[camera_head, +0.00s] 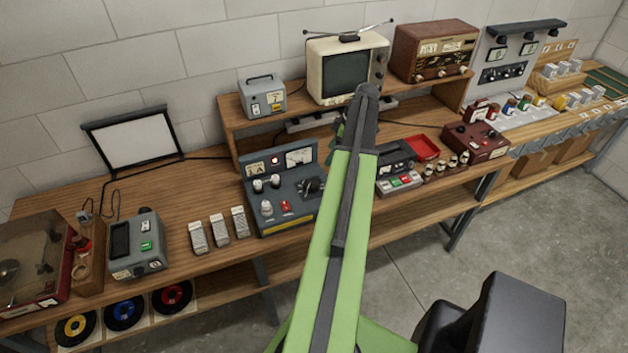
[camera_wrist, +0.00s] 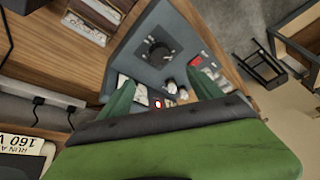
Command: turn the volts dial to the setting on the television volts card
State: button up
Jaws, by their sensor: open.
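The volts dial appears to be the large black knob (camera_head: 312,186) on the right of a blue-grey bench unit (camera_head: 262,215). In the wrist view the black knob (camera_wrist: 157,52) shows on the unit's face, beyond my fingers. My gripper (camera_wrist: 162,92) is open, with green fingers spread and nothing between them, apart from the knob. My arm largely hides it in the head view. The cream television (camera_head: 345,68) stands on the raised shelf. A white card (camera_wrist: 22,150) at the wrist view's lower left reads partly "RUN A" and "160 V", upside down; I cannot tell whether it is the television's.
The unit also carries meters, smaller knobs and a red switch (camera_head: 286,207). Three pale ribbed pieces (camera_head: 218,229) lie to its left. A grey recorder (camera_head: 396,165) and a red tray (camera_head: 422,147) lie to its right. Bare bench (camera_head: 180,205) is free behind the ribbed pieces.

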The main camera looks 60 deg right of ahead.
aim_at(312, 183)
jog(key=b+x, duration=1.4)
jog(key=x, duration=0.2)
jog(key=shift+s+f, duration=0.1)
jog(key=shift+f, duration=0.05)
jog(key=shift+w+a+f+b, duration=0.1)
jog(key=shift+w+f+b, duration=0.15)
jog(key=shift+f+b, duration=0.25)
jog(key=shift+r, duration=0.2)
jog(key=shift+c, duration=0.2)
